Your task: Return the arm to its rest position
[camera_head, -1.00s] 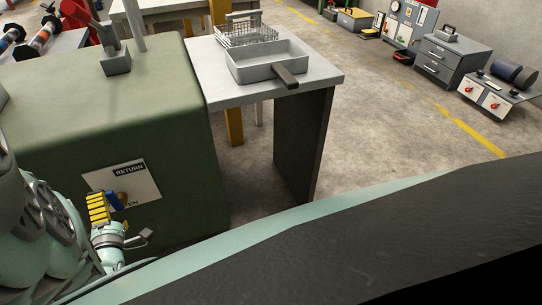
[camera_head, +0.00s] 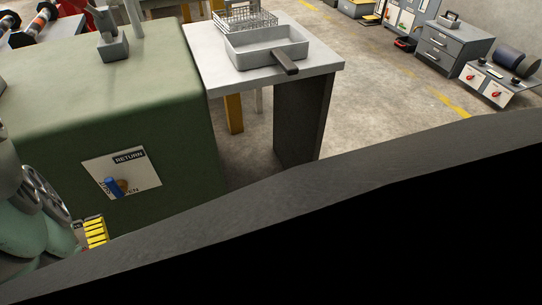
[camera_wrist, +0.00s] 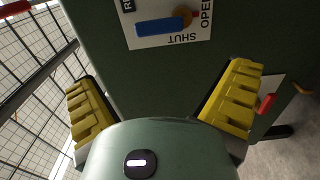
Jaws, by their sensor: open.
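My gripper shows in the wrist view (camera_wrist: 160,100) with its two yellow-padded fingers spread wide and nothing between them. In the head view one yellow finger pad (camera_head: 95,232) shows at lower left, below and left of the white label plate (camera_head: 140,173) on the green cabinet. The blue valve handle (camera_head: 111,187) sits on that plate, clear of the finger pad. In the wrist view the blue handle (camera_wrist: 160,26) is beyond the fingers, apart from them, with the words SHUT and OPEN beside it. The rest of my gripper is hidden in the head view.
The green cabinet (camera_head: 60,95) stands close to my arm. A grey table (camera_head: 222,88) beside it holds a tray (camera_head: 268,58) and a wire basket (camera_head: 240,18). Wire mesh (camera_wrist: 28,85) is at left in the wrist view. Open floor (camera_head: 385,85) lies right.

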